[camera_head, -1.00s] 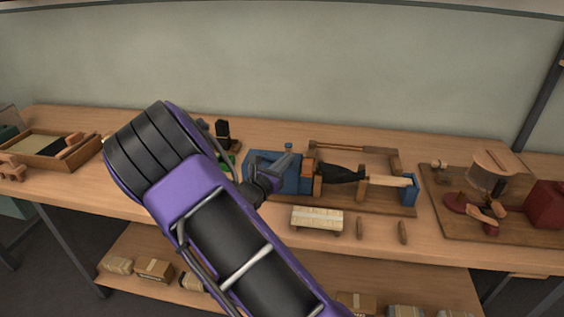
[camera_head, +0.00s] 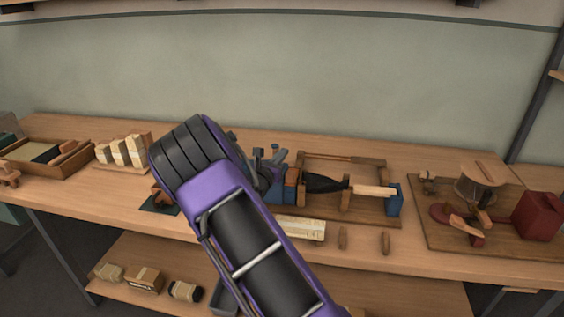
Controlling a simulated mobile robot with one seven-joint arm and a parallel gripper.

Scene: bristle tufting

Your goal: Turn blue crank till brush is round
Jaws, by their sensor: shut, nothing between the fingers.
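The blue machine housing (camera_head: 277,192) stands on a wooden board at the middle of the bench, partly hidden behind my arm. A small blue-grey upright part (camera_head: 279,156) shows above it; I cannot tell whether it is the crank's handle. The brush lies level to the right of the housing: dark bristles (camera_head: 322,184) tapering to the right, and a pale wooden handle (camera_head: 373,191) reaching a blue end block (camera_head: 395,200). The bristles' roundness is too small to judge. My gripper (camera_head: 266,166) is dark, shut and empty, at the housing's upper left; contact with the crank is unclear.
At right stands another board with a red box (camera_head: 537,216). Pale upright blocks (camera_head: 120,152) and a wooden tray (camera_head: 45,157) are at left.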

